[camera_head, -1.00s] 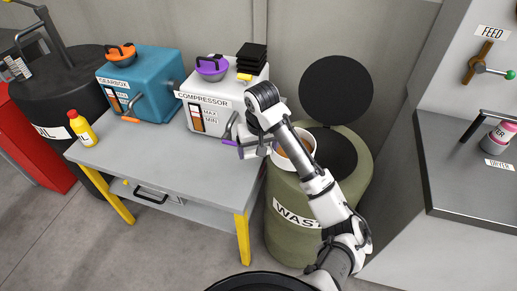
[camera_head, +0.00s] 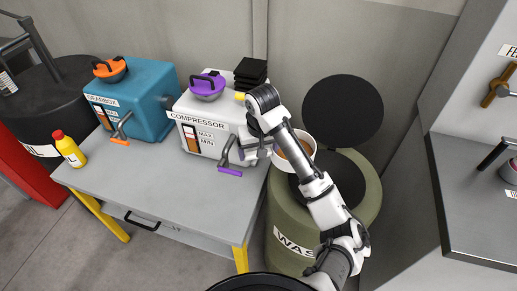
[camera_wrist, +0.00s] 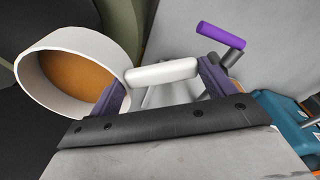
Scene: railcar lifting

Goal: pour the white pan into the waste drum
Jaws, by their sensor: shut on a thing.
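The white pan (camera_head: 306,139), a round vessel with brown liquid inside, is held at the upper left of the waste drum's top. In the wrist view the pan (camera_wrist: 112,58) is at the left, its brown liquid (camera_wrist: 75,80) still inside. My gripper (camera_head: 262,150) is shut on the pan's white bar handle (camera_wrist: 160,72), which lies between its purple fingers. The olive waste drum (camera_head: 285,215) stands right of the bench, with its dark opening (camera_head: 350,174) partly hidden behind my arm. Its round black lid (camera_head: 343,112) stands raised behind.
The grey bench (camera_head: 150,185) carries a blue gearbox (camera_head: 145,100), a white compressor (camera_head: 222,118) with a purple-handled tap (camera_head: 230,172), and a yellow oil bottle (camera_head: 70,150). A grey counter (camera_head: 480,205) bounds the drum's right side. The bench's front is clear.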

